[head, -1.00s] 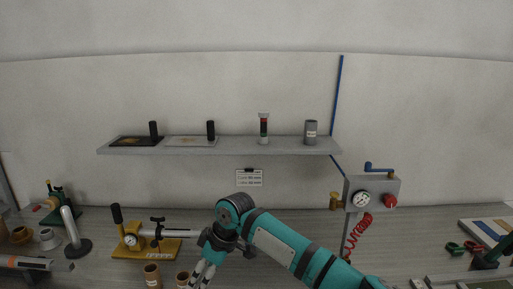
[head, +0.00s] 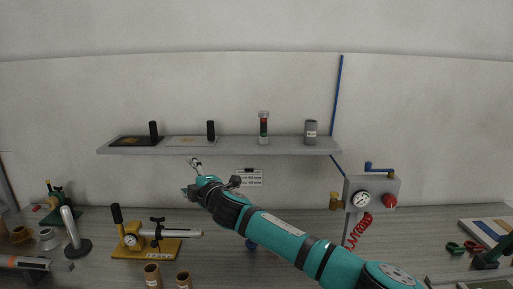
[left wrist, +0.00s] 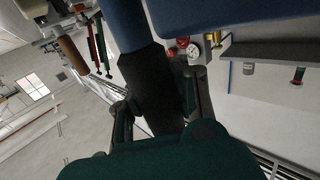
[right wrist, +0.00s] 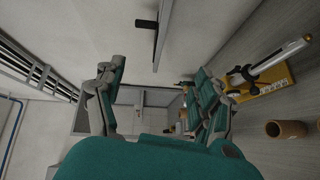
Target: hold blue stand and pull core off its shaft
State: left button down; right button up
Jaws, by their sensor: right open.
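My right gripper (head: 195,163) is raised in front of the wall, just below the shelf's left half. Its fingers stand apart and empty, as the right wrist view also shows (right wrist: 160,85). In the left wrist view, a blue body (left wrist: 200,12) with a dark post fills the top, probably the blue stand. My left gripper (left wrist: 158,105) has a finger on each side of the post and seems closed on it. The head view shows only a small blue part (head: 251,245) behind my right arm. I cannot make out the core or its shaft on the blue stand.
A yellow stand (head: 130,252) with a silver shaft (head: 185,233) stands on the bench. Two brown tubes (head: 152,276) (head: 183,281) are in front. The grey shelf (head: 225,148) holds plates and small cylinders. A gauge box (head: 378,187) is on the right.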

jog(key=s+a+r+n+g+y, duration=0.3)
jog(key=s+a+n+y, duration=0.2)
jog(key=n, duration=0.3)
jog(key=s+a+f+n+g, duration=0.3)
jog(key=s+f+n+g, duration=0.2)
jog(key=s+n+g, duration=0.5)
jog(key=d+f+n+h, duration=0.3)
jog(key=d+f, duration=0.1)
jog(key=f, duration=0.1)
jog(key=d+f+n+h, duration=0.3)
jog(key=d+f+h, duration=0.1)
jog(key=f, duration=0.2)
jog(key=d+f+n+h, duration=0.3)
jog(key=d+f, duration=0.1)
jog(key=f, duration=0.2)
jog(key=shift+s+d+h, duration=0.2)
jog(key=shift+d+h, duration=0.05)
jog(key=shift+h, duration=0.05)
jog(key=x, duration=1.1)
jog(key=shift+s+a+f, duration=0.1)
jog(key=shift+f, duration=0.05)
